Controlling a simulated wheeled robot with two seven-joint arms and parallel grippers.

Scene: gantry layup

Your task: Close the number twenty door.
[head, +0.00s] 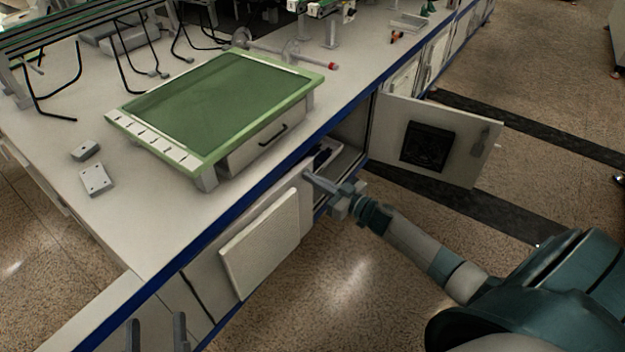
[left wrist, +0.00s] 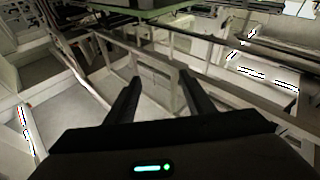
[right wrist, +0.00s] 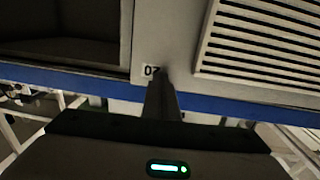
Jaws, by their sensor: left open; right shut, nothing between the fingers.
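A pale cabinet door (head: 476,152) with a black panel (head: 428,147) stands swung open, out from the bench front. The dark open compartment (head: 350,140) lies to its left; it also shows in the right wrist view (right wrist: 60,40). A small number label (right wrist: 151,71) sits beside the opening; a 0 shows and the other digit is partly hidden by my finger. My right gripper (head: 309,179) is shut and empty, at the opening's left edge, apart from the open door; it also shows in the right wrist view (right wrist: 160,78). My left gripper (head: 156,332) is open and empty at the bottom left.
A slatted panel (head: 262,245) stands on the bench front left of the opening; it shows in the right wrist view (right wrist: 265,45). A green-topped unit (head: 220,100) with a drawer stands on the white bench (head: 130,215). Clear speckled floor (head: 330,285) lies before the bench.

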